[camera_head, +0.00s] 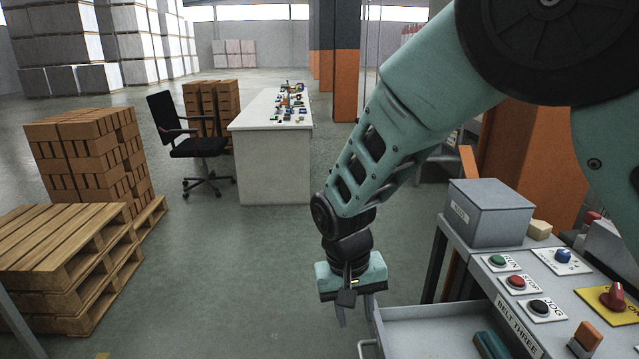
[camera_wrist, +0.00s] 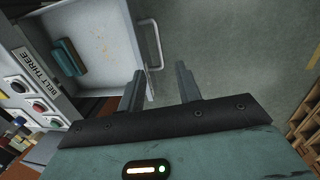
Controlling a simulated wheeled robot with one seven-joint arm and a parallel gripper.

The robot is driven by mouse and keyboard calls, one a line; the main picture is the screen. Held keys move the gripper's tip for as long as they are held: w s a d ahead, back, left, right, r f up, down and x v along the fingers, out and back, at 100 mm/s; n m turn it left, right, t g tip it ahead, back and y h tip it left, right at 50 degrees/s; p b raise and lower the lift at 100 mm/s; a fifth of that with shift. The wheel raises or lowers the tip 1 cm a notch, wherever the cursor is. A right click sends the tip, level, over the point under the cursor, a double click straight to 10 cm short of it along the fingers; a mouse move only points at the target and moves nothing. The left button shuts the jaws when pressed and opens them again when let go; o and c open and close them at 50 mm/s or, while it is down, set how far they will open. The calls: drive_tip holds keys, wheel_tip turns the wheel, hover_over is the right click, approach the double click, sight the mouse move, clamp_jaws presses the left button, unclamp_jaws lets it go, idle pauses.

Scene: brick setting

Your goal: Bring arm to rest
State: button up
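My arm reaches down from the upper right in the head view, and my gripper (camera_head: 354,308) hangs just left of an open drawer (camera_head: 440,335).
A console (camera_head: 480,262) marked BELT THREE with buttons and a red knob stands at right, with a grey box (camera_head: 486,213) on it. A teal object (camera_head: 491,345) lies in the drawer. Pallets (camera_head: 60,262) stand at left. Floor between is clear.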

drive_tip(key=s+d+r+n+y+p, duration=0.1)
drive_tip(key=s+d+r+n, duration=0.2)
drive_tip(key=s+r, duration=0.3)
drive_tip(key=s+d+r+n+y+p, duration=0.1)
drive_tip(key=s+d+r+n, duration=0.2)
drive_tip(key=s, duration=1.2)
wheel_tip(320, 180, up, 4)
drive_tip(key=shift+d+f+n, duration=0.1)
drive_tip(key=shift+d+n, duration=0.2)
drive_tip(key=shift+d, duration=0.2)
